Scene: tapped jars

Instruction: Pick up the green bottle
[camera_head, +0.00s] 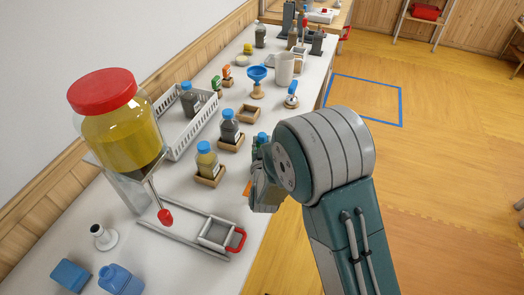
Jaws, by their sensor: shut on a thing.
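My gripper (258,175) is at the right edge of the white table, partly hidden behind my own wrist. It is shut on a bottle with a blue cap (262,137), which looks like the green bottle. A small dark green part shows below the cap; my gripper and wrist hide the rest.
Left of my gripper, a yellow bottle (207,160) and a dark bottle (229,127) stand in wooden holders. A large red-lidded jar (120,125) stands on a tapped stand at left. A white basket (178,135) and a blue funnel (257,75) are farther back.

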